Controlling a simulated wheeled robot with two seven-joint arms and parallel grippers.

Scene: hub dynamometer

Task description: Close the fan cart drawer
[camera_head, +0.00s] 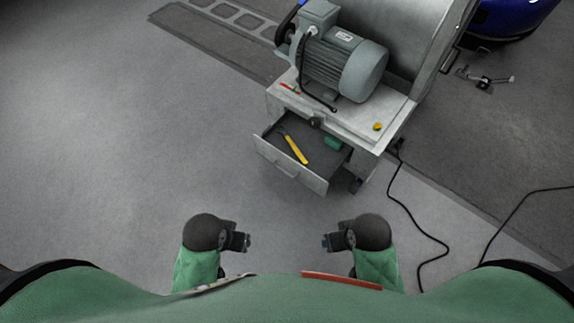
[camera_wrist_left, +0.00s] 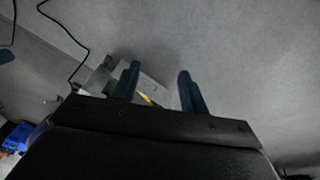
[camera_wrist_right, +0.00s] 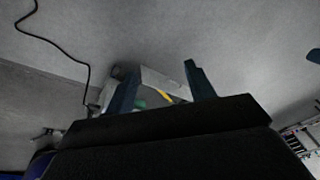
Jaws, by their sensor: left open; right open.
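The fan cart (camera_head: 345,115) stands ahead in the upper middle of the head view. Its grey drawer (camera_head: 289,166) is pulled out towards the lower left, with a handle on its front. A yellow-handled tool (camera_head: 296,150) and a green item (camera_head: 334,143) lie inside. My left gripper (camera_head: 248,241) and my right gripper (camera_head: 324,242) are both open and empty, near my body and apart from the drawer. The drawer also shows partly between the fingers in the left wrist view (camera_wrist_left: 155,92) and in the right wrist view (camera_wrist_right: 160,85).
A grey motor (camera_head: 340,65) sits on the cart top, with a yellow button (camera_head: 378,126) near its right corner. A black cable (camera_head: 399,190) runs over the floor right of the cart. A blue machine (camera_head: 510,18) is at the upper right. The floor at left is clear.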

